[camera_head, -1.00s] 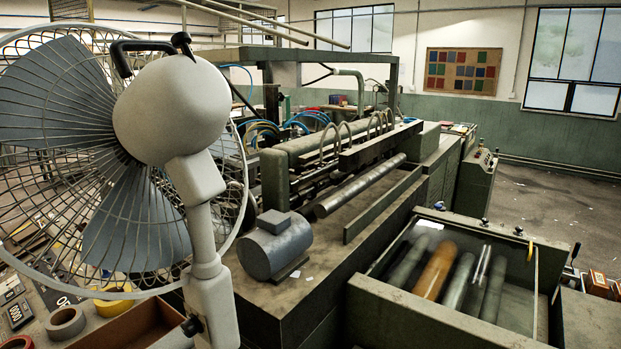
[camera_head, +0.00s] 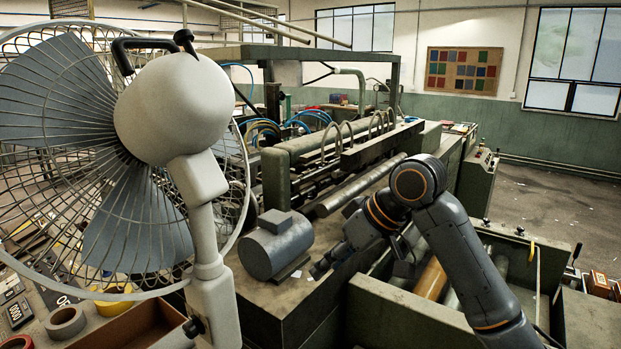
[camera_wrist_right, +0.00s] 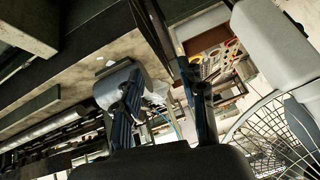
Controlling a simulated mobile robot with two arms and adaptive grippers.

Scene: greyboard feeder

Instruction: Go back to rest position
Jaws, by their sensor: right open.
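My right arm comes in from the lower right in the head view. My right gripper (camera_head: 320,268) is above the machine's top, just right of the grey motor (camera_head: 276,246), pointing left. In the right wrist view its two fingers (camera_wrist_right: 160,78) stand well apart with no object held between them. The grey motor shows behind the left finger in that view (camera_wrist_right: 112,88). I cannot tell how far the gripper is from the motor. My left gripper is in neither view.
A large caged fan (camera_head: 170,110) fills the left of the head view; its cage shows at the right in the wrist view (camera_wrist_right: 268,130). An open bin with rollers (camera_head: 400,318) lies under my right arm. A table with tape rolls (camera_head: 65,322) is at lower left.

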